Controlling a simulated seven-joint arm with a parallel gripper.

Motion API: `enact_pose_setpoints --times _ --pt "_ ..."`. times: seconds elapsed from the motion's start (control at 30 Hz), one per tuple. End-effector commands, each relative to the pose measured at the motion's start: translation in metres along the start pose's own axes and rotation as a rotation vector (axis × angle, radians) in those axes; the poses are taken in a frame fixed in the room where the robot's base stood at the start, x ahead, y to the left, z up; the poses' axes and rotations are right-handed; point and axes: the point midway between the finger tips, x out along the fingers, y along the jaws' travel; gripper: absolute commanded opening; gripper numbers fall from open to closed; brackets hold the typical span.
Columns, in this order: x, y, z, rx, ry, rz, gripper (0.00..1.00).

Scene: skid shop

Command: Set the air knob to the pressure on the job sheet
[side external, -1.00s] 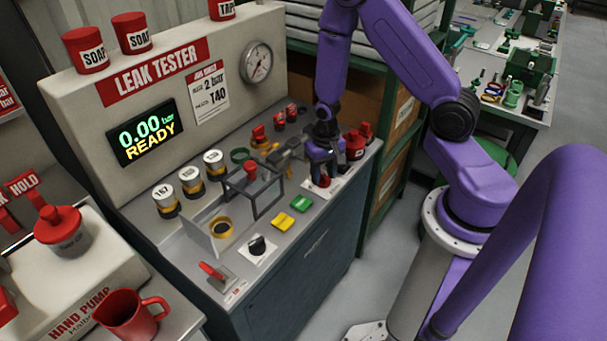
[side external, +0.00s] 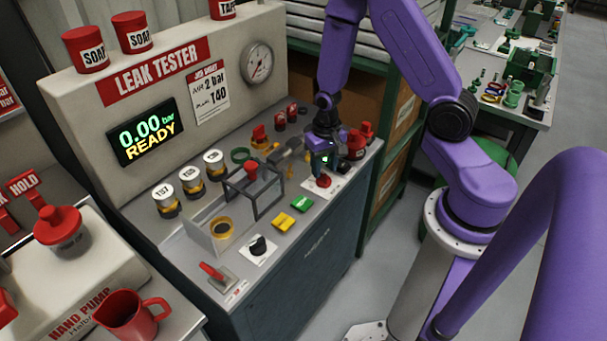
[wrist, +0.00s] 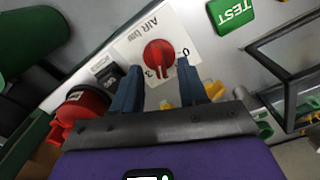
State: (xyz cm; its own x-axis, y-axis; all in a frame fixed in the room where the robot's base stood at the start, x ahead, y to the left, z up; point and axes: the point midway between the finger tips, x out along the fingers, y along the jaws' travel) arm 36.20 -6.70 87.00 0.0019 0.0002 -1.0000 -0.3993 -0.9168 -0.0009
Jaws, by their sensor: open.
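The red air knob (side external: 323,181) sits on a white plate at the right end of the bench top. In the wrist view the knob (wrist: 159,57) shows on its dial plate, marked "AIR bar", with 0 and 3 legible near it; I cannot read its setting. My gripper (side external: 321,168) is just above the knob. In the wrist view its two blue fingers (wrist: 157,67) are apart, one on each side of the knob's near part; contact cannot be told. The job sheet (side external: 210,92) reads Air 2 bar, plug 140. The display (side external: 147,132) reads 0.00 bar, READY.
A green TEST button (wrist: 231,12) and a yellow button (side external: 284,221) lie near the knob. A wire-frame guard (side external: 254,190) stands to the left. Red valve-like parts (side external: 357,144) are close behind my gripper. Labelled plugs (side external: 190,180) stand further left.

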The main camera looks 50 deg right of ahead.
Motion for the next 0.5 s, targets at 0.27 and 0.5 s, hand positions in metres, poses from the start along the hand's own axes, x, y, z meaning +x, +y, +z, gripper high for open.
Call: enact_pose_setpoints --times 0.27,0.5 --pt "-0.020 0.000 0.000 0.001 0.001 -0.001 0.43" --pt "-0.035 0.001 0.001 0.001 -0.001 0.000 0.43"
